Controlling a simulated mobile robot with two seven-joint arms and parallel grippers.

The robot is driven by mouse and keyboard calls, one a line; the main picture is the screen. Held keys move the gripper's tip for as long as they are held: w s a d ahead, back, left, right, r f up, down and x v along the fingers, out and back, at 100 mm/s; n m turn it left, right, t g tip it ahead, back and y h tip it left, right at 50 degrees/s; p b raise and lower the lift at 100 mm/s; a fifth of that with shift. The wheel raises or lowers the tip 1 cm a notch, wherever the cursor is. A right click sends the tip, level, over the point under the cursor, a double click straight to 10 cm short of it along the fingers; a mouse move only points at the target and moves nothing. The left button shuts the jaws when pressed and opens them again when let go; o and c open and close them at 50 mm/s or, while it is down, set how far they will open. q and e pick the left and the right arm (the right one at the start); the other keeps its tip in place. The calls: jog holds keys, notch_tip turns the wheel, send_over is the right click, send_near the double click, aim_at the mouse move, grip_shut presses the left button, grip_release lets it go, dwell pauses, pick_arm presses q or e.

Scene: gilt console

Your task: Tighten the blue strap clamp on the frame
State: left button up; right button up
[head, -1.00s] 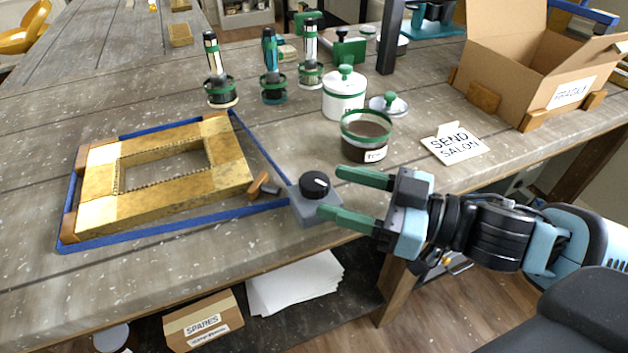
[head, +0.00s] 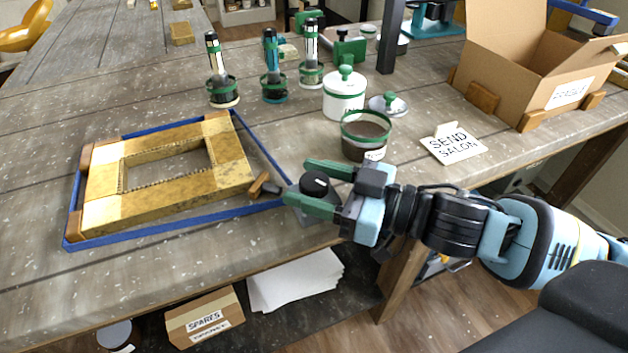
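The gilt frame (head: 130,211) lies flat on the bench at left. The blue strap (head: 165,232) loops around it, standing off visibly at the right side and running to the grey clamp body. Brown corner blocks sit at the frame's left corners; another block (head: 259,185) lies near the clamp, off the frame's near right corner. The clamp's black knob (head: 315,183) has a white mark. My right gripper (head: 296,182) has its green fingers on either side of the knob, apparently still open; contact is unclear. The lower finger hides much of the clamp body. My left gripper is out of view.
A dark open jar (head: 366,138), a white lidded pot (head: 344,97), a loose lid (head: 388,104) and a sign (head: 452,144) stand behind my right gripper. Brushes in holders (head: 273,68) stand farther back. A cardboard box (head: 545,75) is at back right. The bench's near edge runs below the clamp.

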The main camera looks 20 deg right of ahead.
jog(key=c, duration=0.8)
jog(key=shift+m+t+h, duration=0.3)
jog(key=shift+t, duration=0.1)
jog(key=shift+r+m+t+h+p, duration=0.15)
jog(key=shift+m+t+h+p, duration=0.55)
jog(key=shift+m+h+p, duration=0.15)
jog(key=m+t+h+p, duration=0.1)
jog(key=m+t+h, duration=0.1)
jog(key=h, duration=0.2)
jog(key=shift+m+p, duration=0.25)
jog(key=shift+p, duration=0.1)
jog(key=shift+m+t+h, duration=0.4)
jog(key=shift+m+h, duration=0.2)
jog(key=shift+h, duration=0.25)
jog(key=shift+m+t+h+p, duration=0.45)
jog(key=shift+m+h, duration=0.85)
jog(key=shift+h, duration=0.7)
jog(key=shift+m+h, duration=0.3)
jog(key=shift+h, duration=0.1)
